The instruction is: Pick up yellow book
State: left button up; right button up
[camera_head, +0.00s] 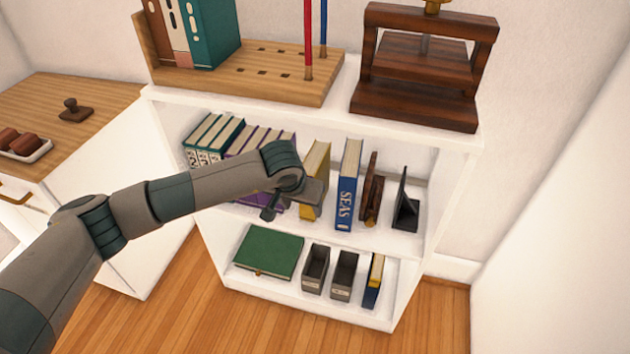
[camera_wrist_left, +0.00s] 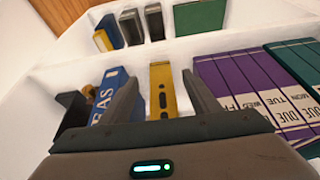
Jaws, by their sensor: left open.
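The yellow book (camera_head: 318,160) stands upright on the middle shelf of the white bookcase, partly hidden behind my left gripper. In the left wrist view its spine (camera_wrist_left: 162,85) with dark marks shows between the two fingers. My left gripper (camera_head: 293,200) is open at the front of the shelf, with one finger on each side of the book's spine in the wrist view. I cannot tell whether the fingers touch it. My right gripper is not in view.
A blue book (camera_head: 348,188) stands close on the yellow book's right, then a brown bookend (camera_head: 370,190) and a dark stand (camera_head: 406,205). Purple volumes (camera_wrist_left: 245,85) stand on its other side. Below lie a green book (camera_head: 268,250) and grey boxes (camera_head: 315,270).

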pick_arm(q)
jog(key=shift+w+d, duration=0.15)
jog(key=shift+w, duration=0.25)
jog(key=w, duration=0.1)
jog(key=w+d, duration=0.1)
jog(key=w, duration=0.1)
jog(key=w+f, duration=0.1)
jog(key=w, duration=0.1)
jog(key=shift+d+f, duration=0.1)
jog(key=shift+d, duration=0.3)
dwell(0.4)
grip_shut()
